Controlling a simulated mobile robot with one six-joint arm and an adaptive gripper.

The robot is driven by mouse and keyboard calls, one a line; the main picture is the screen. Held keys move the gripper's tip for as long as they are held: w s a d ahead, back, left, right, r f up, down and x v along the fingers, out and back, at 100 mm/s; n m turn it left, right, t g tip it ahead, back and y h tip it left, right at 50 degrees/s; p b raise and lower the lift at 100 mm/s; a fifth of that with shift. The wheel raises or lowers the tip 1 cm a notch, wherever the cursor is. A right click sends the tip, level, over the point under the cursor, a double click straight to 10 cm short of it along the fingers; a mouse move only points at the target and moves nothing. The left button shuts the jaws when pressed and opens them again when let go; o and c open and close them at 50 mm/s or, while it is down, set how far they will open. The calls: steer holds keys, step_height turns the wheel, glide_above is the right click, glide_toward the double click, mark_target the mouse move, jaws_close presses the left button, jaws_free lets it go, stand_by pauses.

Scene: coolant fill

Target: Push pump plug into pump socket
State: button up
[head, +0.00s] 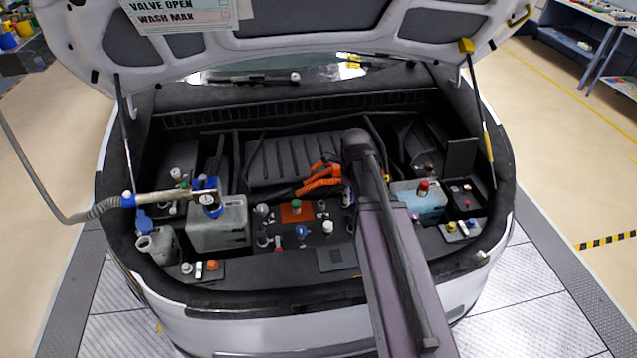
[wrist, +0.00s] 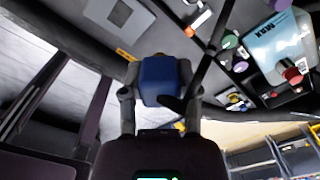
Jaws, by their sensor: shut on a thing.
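My gripper (wrist: 161,88) is closed around a blue block-shaped part (wrist: 160,78) in the wrist view, with one finger on each side. The block appears to be the pump plug. A dark cable or rod (wrist: 213,47) crosses beside it and reaches over its lower right corner. The block's far end is hidden, so I cannot tell whether it touches anything. In the head view my arm covers the gripper and the block. I cannot make out the pump socket for certain in either view.
In the head view, a pale blue reservoir (head: 418,203) with a red cap (head: 423,186) stands right of my arm. A grey tank (head: 219,228) with a hose (head: 95,212) stands left. Orange cables (head: 320,180) run mid-bay. The raised hood (head: 290,38) hangs above.

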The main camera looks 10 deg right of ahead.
steer(key=shift+a, duration=0.15)
steer(key=w+a+f+n+b, duration=0.2)
steer(key=w+f+n+b, duration=0.2)
steer(key=w+f+b, duration=0.2)
steer(key=w+a+f+n+b, duration=0.2)
steer(key=w+f+n+b, duration=0.3)
steer(key=w, duration=0.6)
steer(key=shift+w+a+f+b, duration=0.2)
steer(key=shift+a+f+b, duration=0.15)
steer(key=shift+f+b, duration=0.25)
steer(key=shift+f+b, duration=2.85)
steer(key=shift+d, duration=0.1)
steer(key=shift+f+b, duration=1.25)
steer(key=shift+r, duration=0.15)
